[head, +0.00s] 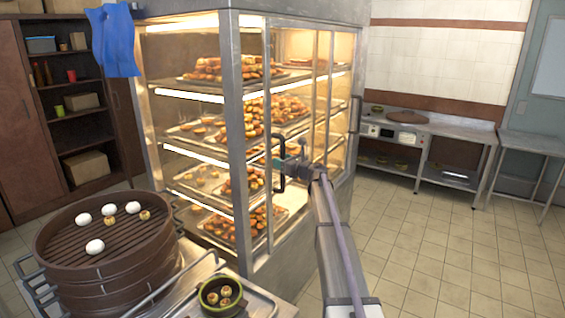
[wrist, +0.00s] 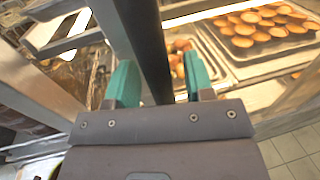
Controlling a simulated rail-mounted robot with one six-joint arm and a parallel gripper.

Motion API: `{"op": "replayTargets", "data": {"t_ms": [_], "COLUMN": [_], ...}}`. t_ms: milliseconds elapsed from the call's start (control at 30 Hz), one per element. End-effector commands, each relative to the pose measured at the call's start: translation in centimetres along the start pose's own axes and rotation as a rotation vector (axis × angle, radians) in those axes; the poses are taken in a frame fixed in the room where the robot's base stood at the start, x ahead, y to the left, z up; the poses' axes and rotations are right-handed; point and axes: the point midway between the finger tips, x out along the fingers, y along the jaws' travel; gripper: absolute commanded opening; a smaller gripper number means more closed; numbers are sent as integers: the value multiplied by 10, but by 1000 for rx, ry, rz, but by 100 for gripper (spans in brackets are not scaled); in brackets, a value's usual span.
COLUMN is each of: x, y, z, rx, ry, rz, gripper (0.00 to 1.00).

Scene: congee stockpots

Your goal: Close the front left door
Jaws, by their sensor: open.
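A tall metal and glass display cabinet (head: 233,110) stands in the middle of the head view. Its front left door (head: 268,100) has a metal frame and a dark vertical handle (head: 281,187). How far this door stands open is hard to tell. My gripper (head: 279,160) is at the handle, and my arm hides part of the door's lower area. In the wrist view, the dark handle bar (wrist: 144,45) runs between the two green fingertips of my gripper (wrist: 160,82). The jaws are open, with a gap visible on the right side of the bar.
Trays of pastries (wrist: 265,30) fill the cabinet shelves. Another dark handle (head: 355,114) is on the cabinet's right part. A round steamer (head: 105,255) with buns and a small green bowl (head: 220,308) stand at the lower left. The tiled floor (head: 430,245) at the right is clear.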

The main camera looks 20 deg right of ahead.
Motion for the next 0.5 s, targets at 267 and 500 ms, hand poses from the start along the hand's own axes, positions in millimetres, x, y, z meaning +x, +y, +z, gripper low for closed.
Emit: {"op": "replayTargets", "data": {"t_ms": [267, 500], "x": [-1, -1], "y": [0, 0], "z": [0, 0], "rx": [0, 0], "ry": [0, 0], "rz": [0, 0], "gripper": [36, 13]}}
